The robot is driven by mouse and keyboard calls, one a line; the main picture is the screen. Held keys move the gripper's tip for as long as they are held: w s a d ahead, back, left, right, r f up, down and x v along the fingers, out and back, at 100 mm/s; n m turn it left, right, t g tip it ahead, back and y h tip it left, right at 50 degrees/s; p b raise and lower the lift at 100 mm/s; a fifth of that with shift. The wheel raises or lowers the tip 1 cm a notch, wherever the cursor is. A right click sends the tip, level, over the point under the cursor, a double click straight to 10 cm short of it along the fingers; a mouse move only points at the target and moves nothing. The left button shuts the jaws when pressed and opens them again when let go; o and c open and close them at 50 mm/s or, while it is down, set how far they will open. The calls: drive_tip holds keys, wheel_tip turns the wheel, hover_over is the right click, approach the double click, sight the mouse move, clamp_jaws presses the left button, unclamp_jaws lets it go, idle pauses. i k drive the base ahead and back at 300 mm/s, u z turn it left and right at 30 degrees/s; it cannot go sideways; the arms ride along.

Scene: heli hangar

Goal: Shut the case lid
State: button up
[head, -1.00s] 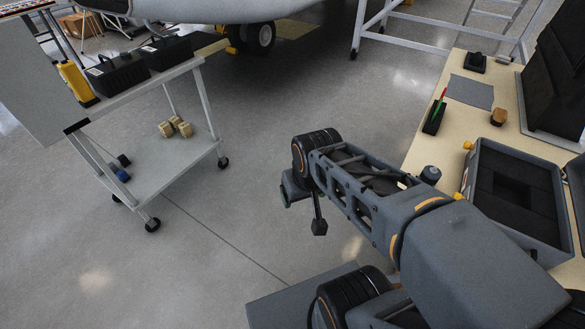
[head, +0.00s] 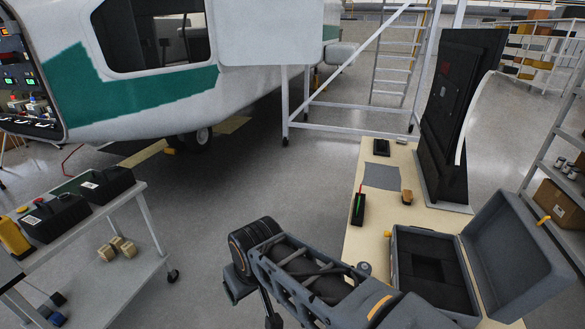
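The grey case (head: 425,268) stands open on the light wooden workbench at the lower right of the head view. Its lid (head: 513,255) is tipped back to the right, leaning away from the base. The case holds dark foam with a square recess, and a yellow latch shows on the base's left rim and another on the lid. My arm reaches up from the bottom, left of the bench. My gripper (head: 272,312) points down at the arm's far end, partly cut by the frame edge; its fingers are too unclear to judge.
The workbench (head: 377,228) also bears a tray with red and green items (head: 358,209), a grey mat (head: 382,176), a small brown object (head: 407,197) and a tall black panel (head: 459,115). A cart (head: 130,245) with black boxes stands left. Open floor lies between.

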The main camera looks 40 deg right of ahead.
sight(517, 268)
drive_tip(key=u, duration=1.35)
drive_tip(key=k, duration=2.9)
drive_tip(key=z, duration=1.6)
drive_tip(key=k, duration=0.5)
drive_tip(key=u, duration=0.4)
drive_tip(key=i, duration=0.55)
drive_tip(key=z, duration=0.4)
